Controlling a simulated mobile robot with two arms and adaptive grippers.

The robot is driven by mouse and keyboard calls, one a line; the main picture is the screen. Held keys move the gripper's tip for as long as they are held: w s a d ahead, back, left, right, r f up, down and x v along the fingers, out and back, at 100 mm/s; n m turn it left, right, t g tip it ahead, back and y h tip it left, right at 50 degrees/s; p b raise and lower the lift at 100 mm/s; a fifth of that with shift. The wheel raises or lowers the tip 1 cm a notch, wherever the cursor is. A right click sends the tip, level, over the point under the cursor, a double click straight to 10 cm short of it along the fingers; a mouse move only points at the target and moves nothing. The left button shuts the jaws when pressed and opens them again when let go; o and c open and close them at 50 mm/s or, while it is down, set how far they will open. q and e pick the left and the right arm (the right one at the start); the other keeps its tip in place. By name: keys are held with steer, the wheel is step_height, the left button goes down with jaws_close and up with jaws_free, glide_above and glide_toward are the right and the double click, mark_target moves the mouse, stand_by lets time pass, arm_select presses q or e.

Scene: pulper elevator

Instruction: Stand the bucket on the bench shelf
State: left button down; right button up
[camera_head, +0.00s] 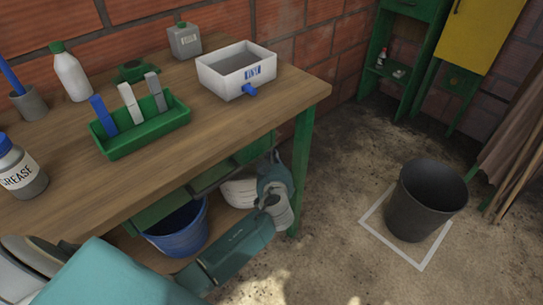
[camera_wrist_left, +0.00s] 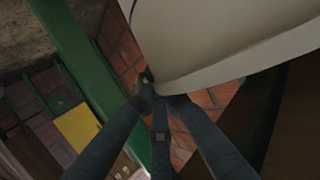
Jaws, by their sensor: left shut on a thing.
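A blue bucket (camera_head: 181,232) stands upright on the wooden lower shelf (camera_head: 205,252) of the bench, partly hidden by the tabletop and my arm. My left gripper (camera_head: 272,172) is under the right end of the bench, beside the front green leg and apart from the blue bucket. It is shut on the edge of a pale curved thing (camera_head: 238,190). The left wrist view shows this thing large (camera_wrist_left: 225,40), with the fingertips (camera_wrist_left: 150,88) at its edge. Its whole shape is hidden, so I cannot tell whether it is a bucket. My right gripper is not in view.
The tabletop (camera_head: 225,125) carries a white bin (camera_head: 222,78), a green tray (camera_head: 118,148) and bottles. A dark bin (camera_head: 423,205) stands on the floor inside a white square. A green leg (camera_head: 302,165) closes off the bench corner.

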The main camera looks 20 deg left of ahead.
arm_select(q)
steer(key=c, duration=1.8)
jaws_free()
steer(key=shift+c, duration=0.2)
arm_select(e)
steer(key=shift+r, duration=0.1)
